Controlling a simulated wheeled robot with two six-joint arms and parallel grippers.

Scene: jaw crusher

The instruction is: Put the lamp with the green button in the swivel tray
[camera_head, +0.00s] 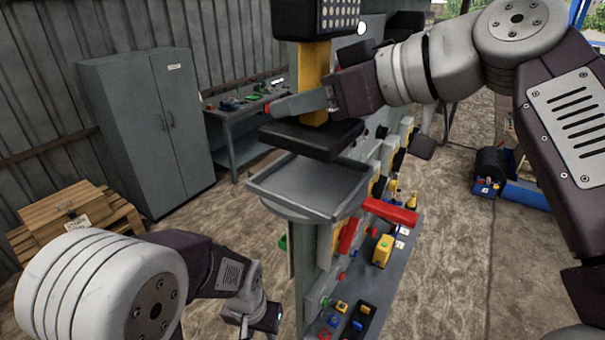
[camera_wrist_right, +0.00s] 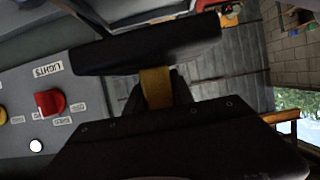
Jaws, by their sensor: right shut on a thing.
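The lamp has a yellow post (camera_head: 313,75), a black head with a grid of light dots (camera_head: 318,16) and a flat black base (camera_head: 312,138). My right gripper (camera_head: 300,104) is shut on the yellow post and holds the lamp upright above the swivel tray. The post also shows between the fingers in the right wrist view (camera_wrist_right: 157,88). No green button shows on the lamp. The swivel tray (camera_head: 270,188) is grey, shallow and empty, just below the base with a visible gap. My left gripper (camera_head: 255,318) is low at the bottom, its fingers hard to make out.
A grey panel with switches stands right of the tray; its red switch (camera_wrist_right: 50,103) is by a LIGHTS label. A red bar (camera_head: 390,211) juts out beside the tray. A lower shelf (camera_head: 395,265) holds small coloured parts. A grey cabinet (camera_head: 150,125) and wooden crate (camera_head: 75,215) stand left.

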